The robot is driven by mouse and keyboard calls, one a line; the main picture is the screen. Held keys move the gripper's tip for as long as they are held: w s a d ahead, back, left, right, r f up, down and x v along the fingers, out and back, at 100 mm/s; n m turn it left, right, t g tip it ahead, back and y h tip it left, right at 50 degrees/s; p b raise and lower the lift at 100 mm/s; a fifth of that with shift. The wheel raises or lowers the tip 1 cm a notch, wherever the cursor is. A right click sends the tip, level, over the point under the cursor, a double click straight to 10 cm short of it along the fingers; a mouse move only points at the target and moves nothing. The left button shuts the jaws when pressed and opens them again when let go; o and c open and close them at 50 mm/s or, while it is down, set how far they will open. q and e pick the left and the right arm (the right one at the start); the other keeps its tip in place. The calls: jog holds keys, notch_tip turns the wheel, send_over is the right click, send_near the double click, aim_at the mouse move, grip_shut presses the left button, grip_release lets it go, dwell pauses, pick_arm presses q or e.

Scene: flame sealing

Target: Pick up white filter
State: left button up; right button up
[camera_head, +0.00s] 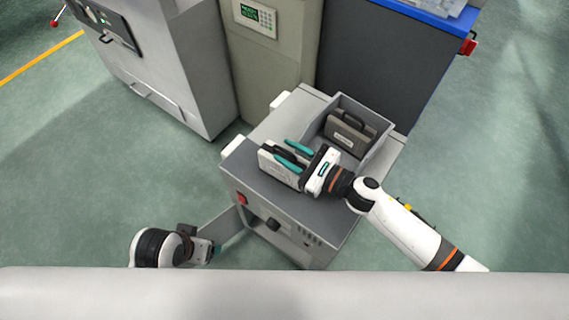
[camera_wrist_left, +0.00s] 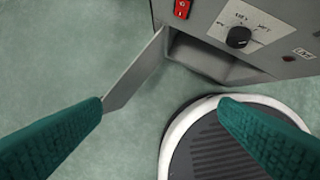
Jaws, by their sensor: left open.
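The white filter (camera_head: 277,170) is a pale block with a black handle (camera_head: 286,153) on top. In the head view it stands on the front left of the cart top. My right gripper (camera_head: 292,155) reaches in from the right with its teal fingers apart, one on each side of the handle. I see no clear contact, and its body hides the filter's right end. My left gripper (camera_head: 214,248) is low, left of the cart. In the left wrist view its teal fingers (camera_wrist_left: 161,103) are wide apart with nothing between them.
The grey cart (camera_head: 318,208) carries a grey open box (camera_head: 377,110) behind the filter. A brownish-grey case with a handle (camera_head: 346,134) stands in the box. A flap (camera_wrist_left: 135,75) sticks out beside the cart's lower opening, near my left gripper. Cabinets (camera_head: 275,60) stand behind.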

jog(key=shift+c, duration=0.3)
grip_shut()
jog(key=shift+r, duration=0.1)
